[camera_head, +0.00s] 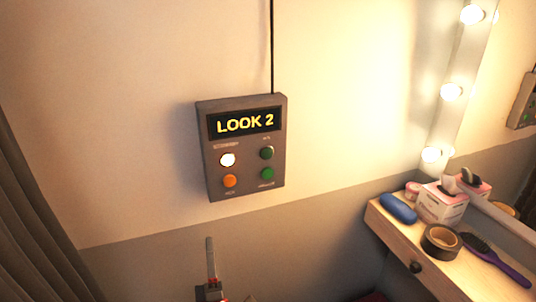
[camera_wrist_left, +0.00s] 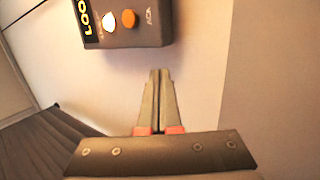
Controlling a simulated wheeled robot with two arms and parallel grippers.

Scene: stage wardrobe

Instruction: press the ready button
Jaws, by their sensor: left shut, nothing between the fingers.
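A grey wall panel (camera_head: 245,147) shows "LOOK 2" in yellow on its dark display (camera_head: 244,122). Below are two rows of round buttons: a glowing white one (camera_head: 228,160) and a dark green one (camera_head: 266,153) above, an orange one (camera_head: 230,181) and a green one (camera_head: 267,174) below. Their labels are too small to read here, so I cannot tell which is ready. In the left wrist view the panel is turned sideways, with the glowing button (camera_wrist_left: 109,22) and the orange button (camera_wrist_left: 129,19). My left gripper (camera_head: 209,240) is shut and empty, below the panel and apart from it.
A dark cable (camera_head: 272,45) runs up the wall from the panel. A grey curtain (camera_head: 35,220) hangs at left. At right, a wooden dressing table (camera_head: 400,238) holds a blue case (camera_head: 398,208), tissue box (camera_head: 440,204), tape roll (camera_head: 440,242) and purple brush (camera_head: 492,258).

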